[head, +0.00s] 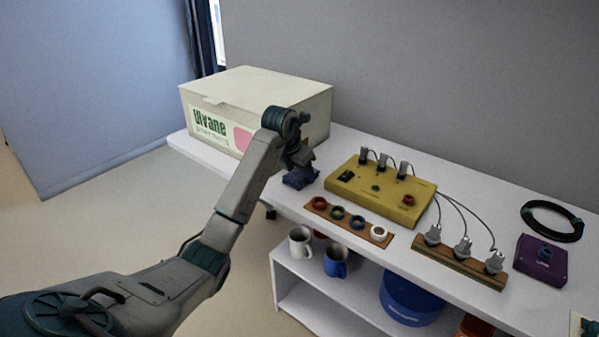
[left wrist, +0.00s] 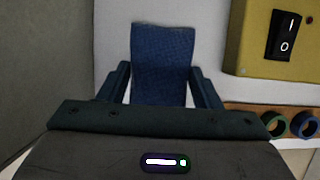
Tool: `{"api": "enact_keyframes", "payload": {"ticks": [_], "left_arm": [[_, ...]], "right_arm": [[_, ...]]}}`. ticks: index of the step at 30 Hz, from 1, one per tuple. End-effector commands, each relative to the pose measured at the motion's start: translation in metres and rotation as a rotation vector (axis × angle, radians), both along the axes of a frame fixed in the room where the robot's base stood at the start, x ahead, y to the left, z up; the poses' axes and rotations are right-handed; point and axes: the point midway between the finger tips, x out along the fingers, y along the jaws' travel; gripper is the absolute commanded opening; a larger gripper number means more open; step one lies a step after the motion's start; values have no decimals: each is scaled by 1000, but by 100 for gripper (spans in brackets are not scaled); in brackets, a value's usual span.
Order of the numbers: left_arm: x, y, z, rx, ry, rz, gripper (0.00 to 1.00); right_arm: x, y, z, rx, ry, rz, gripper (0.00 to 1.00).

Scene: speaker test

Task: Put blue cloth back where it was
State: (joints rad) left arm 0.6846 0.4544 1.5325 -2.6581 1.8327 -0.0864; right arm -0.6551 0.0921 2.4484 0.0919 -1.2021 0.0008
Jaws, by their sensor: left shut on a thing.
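The blue cloth (left wrist: 162,55) is between the two fingers of my left gripper (left wrist: 160,88) in the left wrist view. My left gripper is shut on it. In the head view the blue cloth (head: 300,177) shows below my left gripper (head: 302,164), close to the white table top, between the box and the yellow device. I cannot tell whether the cloth touches the table. My right gripper is in neither view.
A white box (head: 232,105) stands left of the cloth. A yellow device (head: 381,192) with plugs and a switch stands right of it. A wooden strip with coloured rings (head: 347,221) lies in front of that device. Mugs (head: 335,259) stand on the lower shelf.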

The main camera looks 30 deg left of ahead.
Motion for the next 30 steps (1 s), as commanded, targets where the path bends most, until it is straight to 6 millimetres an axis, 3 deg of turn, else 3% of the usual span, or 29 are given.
{"api": "enact_keyframes", "payload": {"ticks": [11,12,15,25,30], "left_arm": [[0,0,-6,0,-1,0,40],[0,0,-6,0,-2,0,62],[0,0,-6,0,-2,0,80],[0,0,-3,0,-2,0,80],[-7,2,18,2,-5,0,80]], "right_arm": [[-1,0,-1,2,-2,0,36],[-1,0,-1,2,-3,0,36],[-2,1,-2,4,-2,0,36],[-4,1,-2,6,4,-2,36],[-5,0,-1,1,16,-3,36]]}}
